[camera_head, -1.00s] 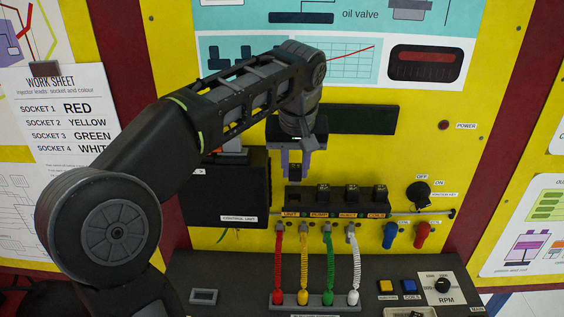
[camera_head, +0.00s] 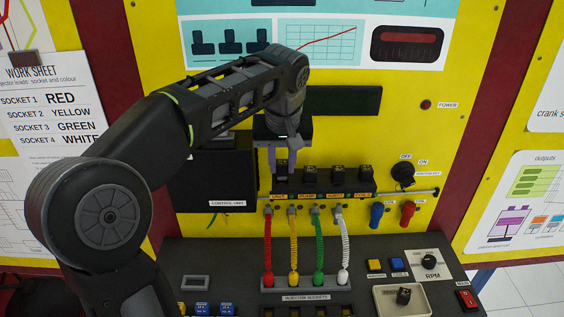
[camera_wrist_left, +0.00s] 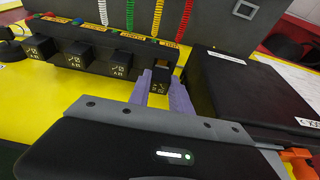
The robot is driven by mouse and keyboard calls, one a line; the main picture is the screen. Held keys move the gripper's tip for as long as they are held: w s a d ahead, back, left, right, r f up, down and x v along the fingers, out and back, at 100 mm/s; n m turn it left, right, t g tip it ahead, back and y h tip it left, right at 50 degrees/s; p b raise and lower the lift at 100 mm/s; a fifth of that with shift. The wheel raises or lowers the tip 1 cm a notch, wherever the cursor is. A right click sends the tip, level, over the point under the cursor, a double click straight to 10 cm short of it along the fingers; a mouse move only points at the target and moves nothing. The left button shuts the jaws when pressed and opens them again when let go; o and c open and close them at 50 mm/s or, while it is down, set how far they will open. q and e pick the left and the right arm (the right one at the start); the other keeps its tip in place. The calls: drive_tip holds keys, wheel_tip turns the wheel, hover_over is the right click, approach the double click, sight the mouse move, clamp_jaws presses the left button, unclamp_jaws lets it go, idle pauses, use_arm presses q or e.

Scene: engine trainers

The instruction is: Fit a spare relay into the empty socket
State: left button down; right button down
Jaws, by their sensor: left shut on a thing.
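My left gripper (camera_head: 281,170) is at the left end of the dark relay block (camera_head: 325,187), its two pale purple fingers pointing down. It is shut on a small black relay (camera_wrist_left: 159,82), which shows between the fingers in the left wrist view. The relay is at the end socket, with a bit of orange showing beside it. I cannot tell whether it is seated. Three other black relays (camera_head: 310,174), (camera_head: 338,173), (camera_head: 365,173) stand in the block to the right. Another spare relay (camera_head: 403,296) lies in a pale tray (camera_head: 380,308) on the console.
The black control unit box (camera_head: 215,180) is close on the left of my gripper. Red, yellow, green and white coiled leads (camera_head: 293,245) hang below the block. A key switch (camera_head: 403,172) and blue and red plugs (camera_head: 407,213) are to the right.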

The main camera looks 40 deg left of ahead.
use_arm(q)
drive_tip(key=shift+f+b, duration=0.7)
drive_tip(key=shift+f, duration=0.15)
idle(0.8)
drive_tip(key=c, duration=1.4)
unclamp_jaws()
drive_tip(key=shift+c, duration=0.2)
drive_tip(key=shift+r, duration=0.1)
drive_tip(key=shift+p+v, duration=1.1)
drive_tip(key=shift+v, duration=0.45)
drive_tip(key=shift+r, duration=0.25)
drive_tip(key=shift+v, duration=0.9)
drive_tip(key=shift+o, duration=0.5)
